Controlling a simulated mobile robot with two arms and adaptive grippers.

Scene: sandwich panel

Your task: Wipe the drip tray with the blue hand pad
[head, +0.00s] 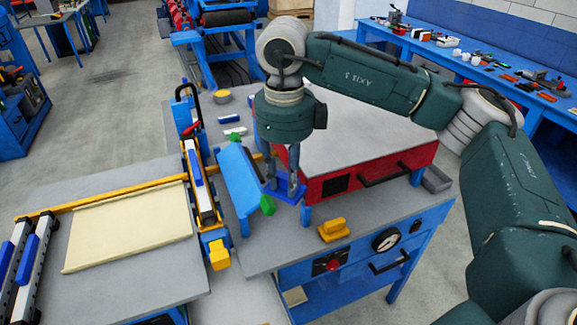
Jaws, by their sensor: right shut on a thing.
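My right gripper (290,183) points down over the grey bench, left of the red press. It is shut on a blue piece (283,195), which looks like the blue hand pad; the fingers partly hide it. Just to its left is a long blue sloped cover (238,177) with green knobs at its ends. I cannot make out for sure which surface is the drip tray; that cover hides the area under it. I cannot tell whether the pad touches anything below. My left gripper is not in view.
The red press (360,165) with a grey top stands close on the right. A yellow block (333,230) lies on the bench (265,255) near its front edge. A cream panel (130,225) lies on the left table beside a yellow rail (105,197). Small blue and white pieces lie behind the cover.

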